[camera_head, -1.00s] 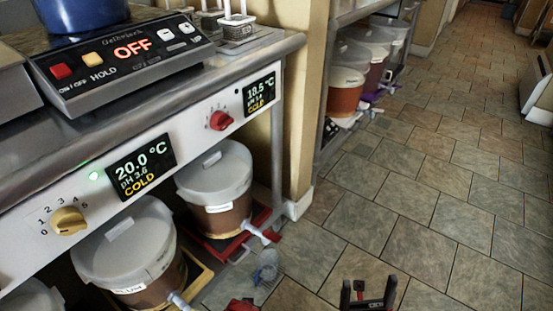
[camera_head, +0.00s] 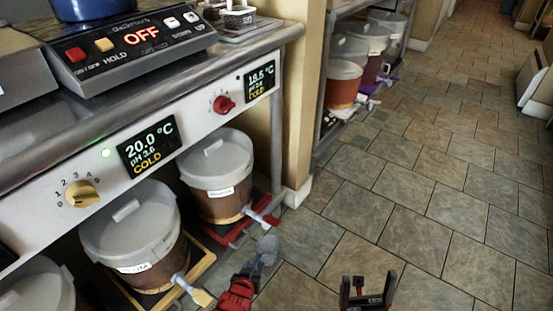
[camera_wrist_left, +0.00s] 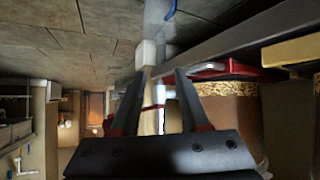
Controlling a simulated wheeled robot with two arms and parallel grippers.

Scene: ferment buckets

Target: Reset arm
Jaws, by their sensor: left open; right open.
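My left gripper (camera_head: 250,270), with a red and black body, is low in the head view, in front of the fermenting buckets. Its jaws are apart. In the left wrist view its two dark fingers (camera_wrist_left: 158,100) are spread, and a pale post-like shape shows behind the gap. I cannot tell whether the fingers touch anything. My right gripper (camera_head: 367,288) is at the bottom of the head view, over the tiled floor, with its two dark fingers apart and nothing between them. A greyish clear object (camera_head: 268,249) shows just beyond the left gripper; its shape is unclear.
A lidded bucket (camera_head: 132,232) stands on a yellow frame, its tap sticking out near my left gripper. Another bucket (camera_head: 216,172) stands on a red frame. The counter (camera_head: 190,62) with a heater reading OFF is above. The tiled floor (camera_head: 430,215) at right is free.

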